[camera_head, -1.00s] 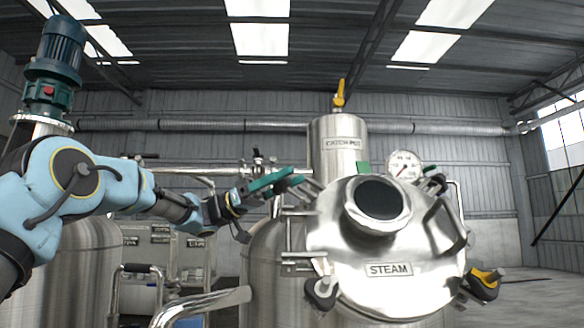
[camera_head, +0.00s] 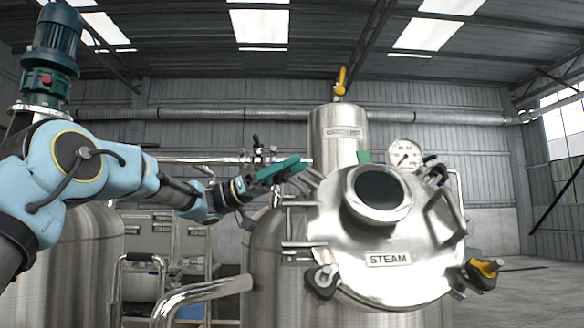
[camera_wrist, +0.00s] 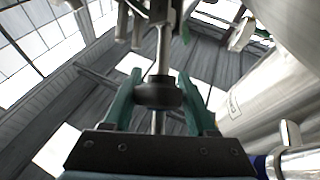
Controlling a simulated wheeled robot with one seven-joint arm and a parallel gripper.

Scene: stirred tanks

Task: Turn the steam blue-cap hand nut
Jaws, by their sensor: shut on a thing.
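The steel lid (camera_head: 350,280) with a STEAM label fills the right middle of the head view. Hand nuts sit around its rim. My gripper (camera_head: 292,170) reaches the lid's upper left edge from the left. In the wrist view, its green fingers (camera_wrist: 157,97) are shut on a dark round hand nut (camera_wrist: 157,94) on a steel bolt. In the head view the fingers hide this nut. I cannot see a blue cap on it.
A dark nut (camera_head: 322,281) sits at the lid's lower left and a yellow-capped nut (camera_head: 482,273) at its lower right. The CATCH-POT cylinder (camera_head: 338,140) and a gauge (camera_head: 404,155) stand behind the lid. A bent steel pipe (camera_head: 200,290) is below my arm.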

